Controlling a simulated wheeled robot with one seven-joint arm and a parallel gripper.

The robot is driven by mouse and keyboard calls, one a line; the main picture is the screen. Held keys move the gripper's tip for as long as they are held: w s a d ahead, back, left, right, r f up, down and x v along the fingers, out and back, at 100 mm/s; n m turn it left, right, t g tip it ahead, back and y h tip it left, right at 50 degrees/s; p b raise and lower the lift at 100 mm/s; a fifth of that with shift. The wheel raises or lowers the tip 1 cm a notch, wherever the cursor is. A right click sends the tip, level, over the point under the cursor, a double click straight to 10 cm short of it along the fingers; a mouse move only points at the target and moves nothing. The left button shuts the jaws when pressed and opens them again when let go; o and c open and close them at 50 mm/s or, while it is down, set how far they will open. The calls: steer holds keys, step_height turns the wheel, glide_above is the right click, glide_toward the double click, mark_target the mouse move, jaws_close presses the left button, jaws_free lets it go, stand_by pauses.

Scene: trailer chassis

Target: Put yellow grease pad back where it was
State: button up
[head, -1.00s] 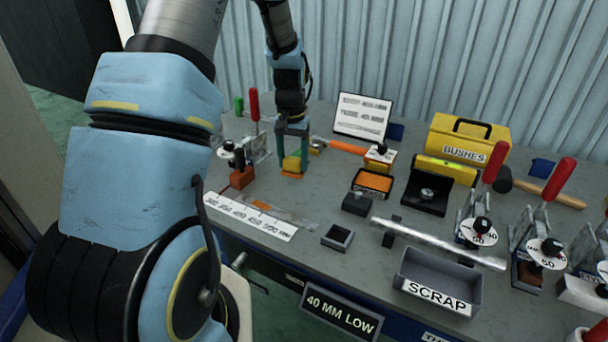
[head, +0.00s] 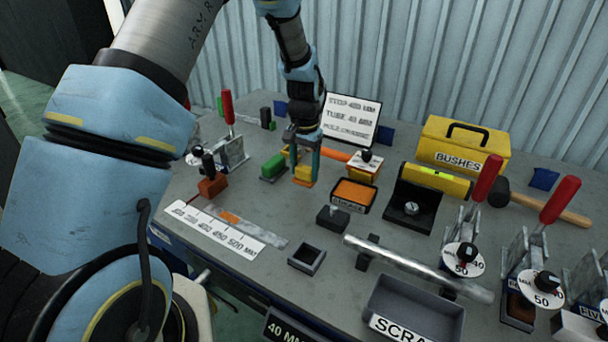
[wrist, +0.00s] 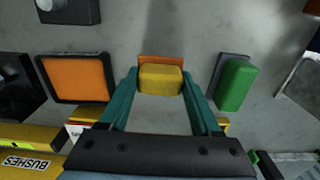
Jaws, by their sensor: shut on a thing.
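The yellow grease pad (head: 304,173) is a small yellow block with an orange strip along its lower side. My gripper (head: 303,172) points down and is shut on it. In the wrist view the pad (wrist: 160,79) sits between the teal fingertips of my gripper (wrist: 160,82). I cannot tell whether its underside touches the bench. A green block on a grey base (head: 273,167) stands just left of the gripper in the head view, and right of it in the wrist view (wrist: 236,84). They are apart.
A black-rimmed tray with an orange surface (head: 354,194) is right of the gripper. An orange block (head: 212,187) with a black knob is to the left, near a red-handled clamp (head: 232,150). A white ruler strip (head: 215,227) lies in front. Bare bench lies between them.

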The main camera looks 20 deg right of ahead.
mark_target(304, 177)
steer(key=shift+f, duration=1.4)
steer(key=shift+f, duration=0.15)
steer(key=o, duration=1.3)
